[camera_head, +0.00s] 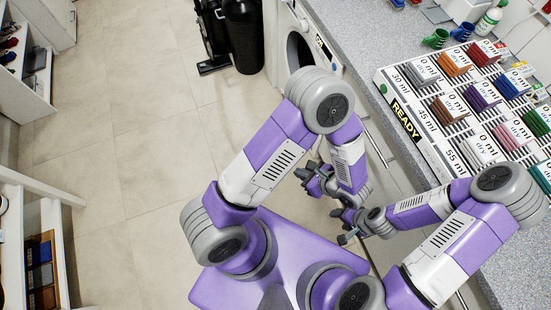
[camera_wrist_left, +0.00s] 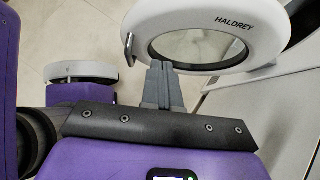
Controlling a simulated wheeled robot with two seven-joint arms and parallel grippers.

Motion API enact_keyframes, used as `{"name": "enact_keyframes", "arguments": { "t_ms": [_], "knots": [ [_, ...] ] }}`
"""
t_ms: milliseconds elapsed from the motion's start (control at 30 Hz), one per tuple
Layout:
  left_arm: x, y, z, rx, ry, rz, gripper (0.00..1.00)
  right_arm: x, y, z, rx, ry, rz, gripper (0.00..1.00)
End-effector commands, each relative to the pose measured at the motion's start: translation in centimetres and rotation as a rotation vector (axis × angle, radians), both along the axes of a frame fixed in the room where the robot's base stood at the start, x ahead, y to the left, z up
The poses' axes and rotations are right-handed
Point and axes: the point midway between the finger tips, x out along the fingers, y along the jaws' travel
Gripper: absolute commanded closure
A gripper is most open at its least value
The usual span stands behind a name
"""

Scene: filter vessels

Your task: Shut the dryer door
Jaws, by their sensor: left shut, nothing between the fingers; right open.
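The dryer (camera_head: 325,52) is the white machine at the top of the head view, with a dark round opening partly hidden by my left elbow. In the left wrist view its round white door (camera_wrist_left: 265,27), marked HALDREY, with a glass centre and a small grip at its left edge, stands out from the machine's white front. The door seems open; its angle is hard to tell. My left gripper (camera_head: 303,176) is shut and empty. Its fingers (camera_wrist_left: 160,82) overlap the door's near rim in the wrist view; contact is unclear. My right gripper (camera_head: 341,226) is open, beside my left wrist.
A grey counter (camera_head: 360,45) runs along the right, with a READY rack (camera_head: 408,118) of coloured blocks. A black cylinder (camera_head: 243,35) stands left of the dryer. Shelves (camera_head: 45,215) line the left side. The tiled floor (camera_head: 130,130) between is clear.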

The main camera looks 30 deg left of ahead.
Motion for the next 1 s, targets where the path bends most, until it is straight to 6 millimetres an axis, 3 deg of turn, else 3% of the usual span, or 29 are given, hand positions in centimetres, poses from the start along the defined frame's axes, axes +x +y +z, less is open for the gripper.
{"name": "enact_keyframes", "arguments": {
  "t_ms": [167,533,733,1000],
  "knots": [
    [0.4,1.5,-1.5,0.008,-0.002,-0.004,1.00,0.0,0.0,-0.7,0.000,0.000,0.000,0.44],
    [1.5,7.1,-6.9,0.005,0.001,-0.001,1.00,0.0,0.0,-2.7,0.000,0.000,0.000,0.44],
    [2.2,9.9,-6.7,0.004,-0.002,-0.001,1.00,0.0,0.0,-3.0,0.000,0.000,0.000,0.44],
    [2.5,11.0,-6.6,0.004,-0.002,-0.003,1.00,0.0,0.0,-3.1,0.000,0.000,0.000,0.44]
  ]
}}
